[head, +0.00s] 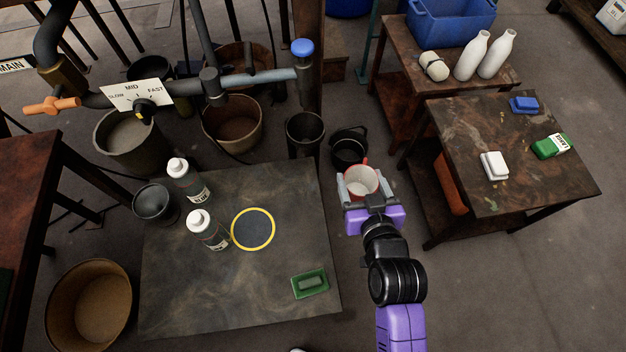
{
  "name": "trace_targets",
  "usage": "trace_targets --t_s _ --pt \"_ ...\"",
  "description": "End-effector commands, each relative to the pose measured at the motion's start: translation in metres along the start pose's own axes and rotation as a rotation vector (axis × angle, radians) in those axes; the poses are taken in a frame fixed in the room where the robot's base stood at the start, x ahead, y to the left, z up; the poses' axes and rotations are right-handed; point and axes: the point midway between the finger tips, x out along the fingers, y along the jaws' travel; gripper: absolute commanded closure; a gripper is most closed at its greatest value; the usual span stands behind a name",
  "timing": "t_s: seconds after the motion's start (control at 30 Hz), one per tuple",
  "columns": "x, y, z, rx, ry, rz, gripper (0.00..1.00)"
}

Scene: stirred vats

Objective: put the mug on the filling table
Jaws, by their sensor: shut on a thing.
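A white mug (358,181) with a red rim or handle part at its far side is held between the fingers of my gripper (361,190). My gripper is shut on it, and its purple body is below it in the picture. The mug is over the floor gap just right of a dark low table (200,290), which has a yellow-ringed dark disc (253,229) on top. I take this table to be the filling table; no label shows. The mug's lower part is partly hidden by my gripper.
Two labelled bottles (188,180) (207,229) and a green tray with a block (310,283) stand on the low table. Pipes with a speed dial (146,107) and vats (232,122) are behind it. Another table (510,140) stands at right.

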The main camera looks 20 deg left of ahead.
Motion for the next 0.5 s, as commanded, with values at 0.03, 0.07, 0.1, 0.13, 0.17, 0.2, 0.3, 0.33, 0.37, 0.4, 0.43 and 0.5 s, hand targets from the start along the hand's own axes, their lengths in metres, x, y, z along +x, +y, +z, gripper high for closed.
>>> trace_targets --t_s 0.03,0.07,0.1,0.13,0.17,0.2,0.3,0.33,0.37,0.4,0.43,0.5 --pt "0.014 -0.023 0.008 -0.02 0.007 -0.045 0.8" --pt "0.018 -0.035 0.008 -0.03 0.006 -0.068 0.8" --pt "0.022 -0.051 0.006 -0.043 0.007 -0.1 0.8" --pt "0.025 -0.064 0.007 -0.054 0.005 -0.123 0.8" --pt "0.028 -0.076 0.006 -0.064 0.005 -0.146 0.8" --pt "0.031 -0.092 0.006 -0.077 0.005 -0.177 0.8" --pt "0.034 -0.132 0.007 -0.11 0.003 -0.248 0.8" --pt "0.034 -0.143 0.007 -0.119 0.002 -0.268 0.8" --pt "0.034 -0.153 0.007 -0.128 0.001 -0.286 0.8" --pt "0.033 -0.166 0.007 -0.138 0.001 -0.308 0.8" --pt "0.033 -0.174 0.008 -0.146 0.0 -0.323 0.8" --pt "0.031 -0.191 0.008 -0.16 -0.002 -0.352 0.8"
